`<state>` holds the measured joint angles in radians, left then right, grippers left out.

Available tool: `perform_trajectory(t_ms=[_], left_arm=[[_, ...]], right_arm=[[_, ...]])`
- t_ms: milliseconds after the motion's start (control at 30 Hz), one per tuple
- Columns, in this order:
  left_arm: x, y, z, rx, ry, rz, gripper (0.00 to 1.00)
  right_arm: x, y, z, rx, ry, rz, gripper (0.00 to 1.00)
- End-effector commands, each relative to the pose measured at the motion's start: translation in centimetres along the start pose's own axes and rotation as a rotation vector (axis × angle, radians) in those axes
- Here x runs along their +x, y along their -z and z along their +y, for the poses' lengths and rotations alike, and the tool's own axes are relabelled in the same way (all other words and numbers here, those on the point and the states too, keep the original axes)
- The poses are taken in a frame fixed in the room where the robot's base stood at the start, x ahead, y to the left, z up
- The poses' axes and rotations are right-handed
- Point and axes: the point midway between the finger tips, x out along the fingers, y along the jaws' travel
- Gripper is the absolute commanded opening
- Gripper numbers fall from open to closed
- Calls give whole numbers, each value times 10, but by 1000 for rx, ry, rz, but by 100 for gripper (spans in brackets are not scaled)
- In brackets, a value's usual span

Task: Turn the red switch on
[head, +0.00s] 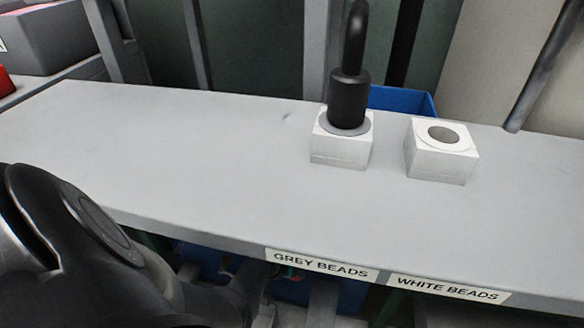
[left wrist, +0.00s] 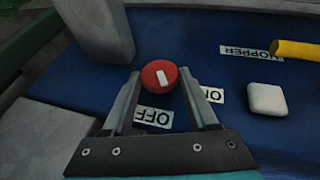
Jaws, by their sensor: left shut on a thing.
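The red switch (left wrist: 153,75) is a round red knob with a white pointer mark, set on a blue panel in the left wrist view. My left gripper (left wrist: 160,80) has its two fingers on either side of the knob and is shut on it. An OFF label (left wrist: 153,116) lies just below the knob, between the fingers. An ON label (left wrist: 215,95) lies to the right, partly hidden by the right finger. The white mark is slightly tilted; I cannot tell which label it points at. The head view does not show the switch.
A yellow bar (left wrist: 298,50), a HOPPER label (left wrist: 250,53) and a white square knob (left wrist: 267,100) are right of the switch. In the head view, a grey shelf (head: 200,150) carries a white block with a black hooked handle (head: 349,95) and a white holed block (head: 441,160).

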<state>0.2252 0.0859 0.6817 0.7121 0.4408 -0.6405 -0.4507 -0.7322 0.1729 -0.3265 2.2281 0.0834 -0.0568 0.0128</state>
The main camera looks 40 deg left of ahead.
Motion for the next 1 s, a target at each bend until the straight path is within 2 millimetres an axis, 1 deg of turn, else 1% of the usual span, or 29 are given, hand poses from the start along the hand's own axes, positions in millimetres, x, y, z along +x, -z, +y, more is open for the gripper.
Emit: perform_trajectory(t_ms=[33,233,500,967,1000], left_arm=[[1,-3,-2,-8,-15,-5,4],[2,-4,-3,-38,-93,-10,4],[1,-4,-4,-71,-177,-10,4],[1,-4,-4,-82,-197,-6,4],[1,-4,-4,-83,-197,-6,63]], right_arm=[[-1,-1,-2,5,4,15,50],[-4,3,-6,18,13,75,50],[-4,4,-6,21,14,86,50],[-4,4,-6,20,14,85,50],[-4,4,-6,20,14,84,50]])
